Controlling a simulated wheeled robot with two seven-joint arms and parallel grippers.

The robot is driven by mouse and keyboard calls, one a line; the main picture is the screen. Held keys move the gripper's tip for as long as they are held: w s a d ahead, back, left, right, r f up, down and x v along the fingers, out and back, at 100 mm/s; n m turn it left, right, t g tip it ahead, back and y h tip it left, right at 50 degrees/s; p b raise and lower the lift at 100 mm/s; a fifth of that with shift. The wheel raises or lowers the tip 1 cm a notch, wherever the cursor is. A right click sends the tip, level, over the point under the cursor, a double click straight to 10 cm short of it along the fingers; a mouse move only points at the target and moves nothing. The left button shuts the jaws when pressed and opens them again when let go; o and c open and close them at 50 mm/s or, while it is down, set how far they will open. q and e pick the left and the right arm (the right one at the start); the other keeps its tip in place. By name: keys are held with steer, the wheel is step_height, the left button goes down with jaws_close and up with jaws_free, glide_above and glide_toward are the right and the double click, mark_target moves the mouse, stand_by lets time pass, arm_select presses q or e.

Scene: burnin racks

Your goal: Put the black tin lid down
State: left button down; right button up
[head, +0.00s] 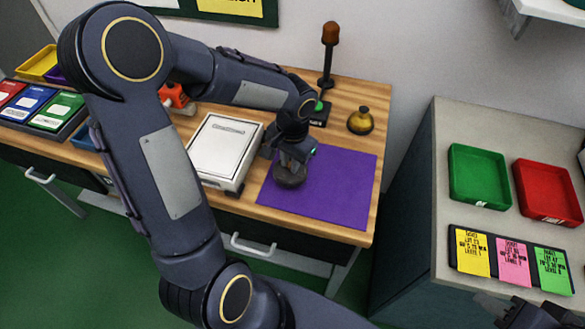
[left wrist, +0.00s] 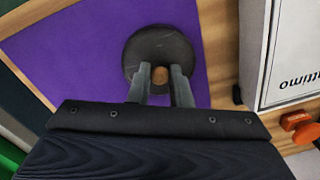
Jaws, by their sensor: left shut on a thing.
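The black tin lid (head: 289,180) is a dark round disc with a small wooden-coloured knob (left wrist: 160,75). My left gripper (head: 293,158) is shut on the lid by its knob, with a finger on each side. The lid is over the left part of the purple mat (head: 335,185). It also shows above the mat in the left wrist view (left wrist: 150,43). I cannot tell whether it touches the mat. My right gripper (head: 517,312) shows only partly at the bottom right, and its fingers are unclear.
A white box-like device (head: 223,150) stands just left of the mat. A brass bell (head: 360,121) and a dark post with an orange top (head: 328,55) stand behind. The mat's right side is clear. Green (head: 479,175) and red (head: 548,190) trays are on the right cabinet.

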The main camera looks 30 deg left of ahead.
arm_select(q)
steer(key=shift+w+d+f, duration=0.15)
steer(key=shift+d+f, duration=0.05)
steer(key=shift+f, duration=1.65)
steer(key=shift+f+b, duration=0.2)
steer(key=shift+b, duration=0.1)
steer(key=c, duration=1.3)
jaws_free()
steer(key=shift+r, duration=0.1)
